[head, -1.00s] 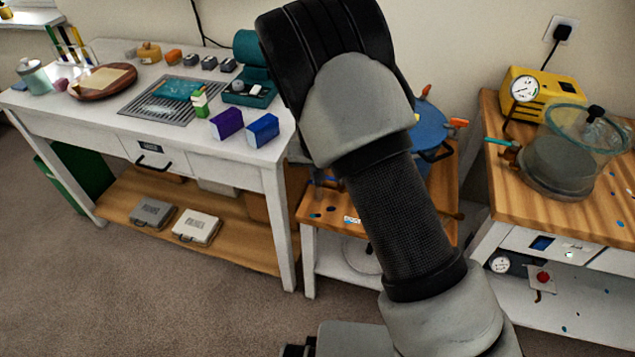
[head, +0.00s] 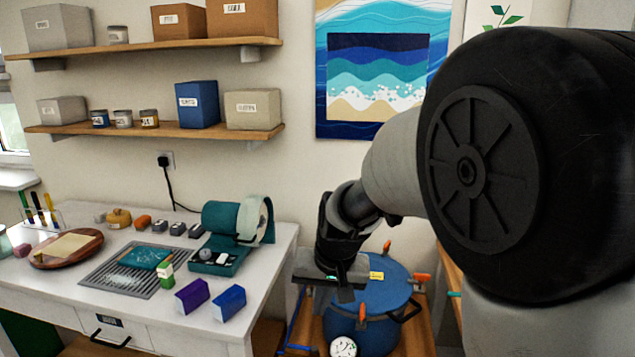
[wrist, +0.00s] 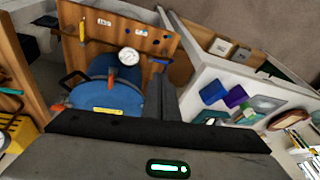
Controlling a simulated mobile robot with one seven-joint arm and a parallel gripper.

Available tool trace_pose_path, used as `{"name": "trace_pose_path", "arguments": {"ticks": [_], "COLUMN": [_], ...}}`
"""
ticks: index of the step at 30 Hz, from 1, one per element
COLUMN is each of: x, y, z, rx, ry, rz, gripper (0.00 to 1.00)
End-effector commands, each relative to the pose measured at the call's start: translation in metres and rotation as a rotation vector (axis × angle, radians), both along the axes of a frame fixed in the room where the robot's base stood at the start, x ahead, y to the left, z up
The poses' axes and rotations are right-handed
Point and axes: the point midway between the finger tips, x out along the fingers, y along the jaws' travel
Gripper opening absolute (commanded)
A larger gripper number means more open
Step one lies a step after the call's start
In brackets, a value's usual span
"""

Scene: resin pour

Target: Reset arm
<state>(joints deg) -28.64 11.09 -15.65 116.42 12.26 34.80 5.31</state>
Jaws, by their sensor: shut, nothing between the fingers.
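My arm reaches in from the right of the head view, with its large dark joint close to the camera. My gripper (head: 345,295) points down in front of the blue pot (head: 385,305), which has orange clamps, a yellow label and a black side handle. In the wrist view, my gripper (wrist: 162,88) is shut with nothing between its fingers. The blue pot (wrist: 98,98) lies left of the fingers there, with its round white gauge (wrist: 129,56) beyond. My gripper and arm hide part of the pot in the head view.
The white workbench (head: 75,300) at left carries a grill tray (head: 105,277), purple box (head: 192,296), blue box (head: 229,303) and teal roll holder (head: 222,217). Shelves (head: 150,130) and a wave picture (head: 378,100) are on the wall. A yellow device (wrist: 20,135) stands at the wrist view's left.

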Motion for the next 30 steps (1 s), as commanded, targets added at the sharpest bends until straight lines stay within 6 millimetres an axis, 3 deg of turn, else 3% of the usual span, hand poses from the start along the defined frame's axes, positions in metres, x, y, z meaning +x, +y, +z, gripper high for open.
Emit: {"name": "trace_pose_path", "arguments": {"ticks": [1,6,12,15,19,30], "x": [-0.016,-0.079,-0.156,-0.185,-0.207,-0.214], "y": [-0.016,-0.064,-0.109,-0.123,-0.134,-0.137], "z": [0.037,0.111,0.162,0.172,0.176,0.175], "rx": [0.019,0.023,-0.047,-0.09,-0.131,-0.146], "ry": [-0.019,-0.074,-0.146,-0.171,-0.188,-0.192], "rz": [-0.006,-0.002,-0.007,-0.015,-0.025,-0.027], "gripper": [0.0,0.0,0.0,0.0,0.0,0.0]}}
